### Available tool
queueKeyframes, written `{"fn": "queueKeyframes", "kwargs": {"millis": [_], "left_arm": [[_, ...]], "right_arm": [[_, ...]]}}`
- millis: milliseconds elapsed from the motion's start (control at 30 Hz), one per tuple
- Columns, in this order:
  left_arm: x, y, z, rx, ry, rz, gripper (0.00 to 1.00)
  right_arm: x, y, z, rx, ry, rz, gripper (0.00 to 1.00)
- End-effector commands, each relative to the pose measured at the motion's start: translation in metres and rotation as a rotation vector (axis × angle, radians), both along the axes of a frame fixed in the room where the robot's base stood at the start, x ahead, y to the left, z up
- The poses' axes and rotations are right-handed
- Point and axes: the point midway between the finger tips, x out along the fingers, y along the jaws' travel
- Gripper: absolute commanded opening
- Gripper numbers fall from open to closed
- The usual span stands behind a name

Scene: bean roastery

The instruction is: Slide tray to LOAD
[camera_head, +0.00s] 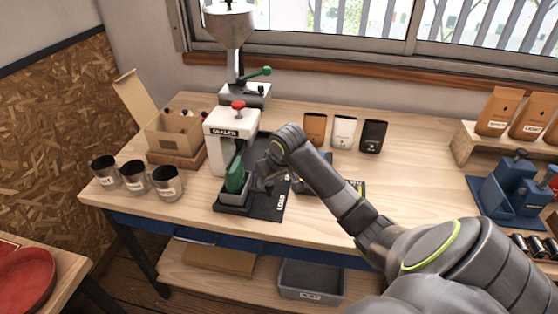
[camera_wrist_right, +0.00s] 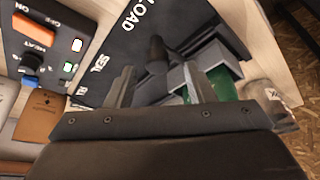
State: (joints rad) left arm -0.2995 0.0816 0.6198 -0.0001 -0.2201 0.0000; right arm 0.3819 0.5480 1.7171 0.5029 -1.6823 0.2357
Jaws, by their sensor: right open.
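The grey tray (camera_head: 234,198) sits on the black base (camera_head: 265,212) of the sealer (camera_head: 222,150), near its front end. A green pouch (camera_head: 235,178) stands in the tray. The white LOAD label is on the base's right side, also seen in the wrist view (camera_wrist_right: 139,15), with a SEAL label beyond it. My right gripper (camera_head: 266,176) is over the base, right of the pouch. In the wrist view its fingers (camera_wrist_right: 157,85) are apart, with a dark upright handle (camera_wrist_right: 157,52) in line with the gap; contact cannot be told. My left gripper is out of view.
Several metal cups (camera_head: 135,177) and an open cardboard box (camera_head: 172,135) stand left of the sealer. A control box with a HEAT knob (camera_wrist_right: 30,62) is right of the base. Three pouches (camera_head: 344,131) stand behind. The table's front right is partly hidden by my arm.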

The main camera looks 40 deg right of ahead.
Motion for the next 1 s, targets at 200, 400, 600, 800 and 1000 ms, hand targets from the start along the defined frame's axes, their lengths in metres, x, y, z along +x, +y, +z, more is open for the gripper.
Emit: {"fn": "queueKeyframes", "kwargs": {"millis": [200, 400, 600, 800, 1000], "left_arm": [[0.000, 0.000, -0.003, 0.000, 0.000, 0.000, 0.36], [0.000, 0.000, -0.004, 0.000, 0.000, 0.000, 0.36], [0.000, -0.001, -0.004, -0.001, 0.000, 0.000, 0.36], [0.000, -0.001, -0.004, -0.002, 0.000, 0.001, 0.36], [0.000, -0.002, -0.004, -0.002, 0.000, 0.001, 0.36]], "right_arm": [[-0.019, 0.001, 0.050, -0.006, -0.006, 0.002, 0.48], [-0.038, 0.003, 0.094, -0.005, -0.005, 0.003, 0.48], [-0.051, 0.005, 0.125, -0.002, -0.003, 0.001, 0.48], [-0.057, 0.006, 0.137, 0.001, 0.001, 0.001, 0.48], [-0.057, 0.006, 0.137, 0.001, 0.001, 0.001, 0.48]]}}
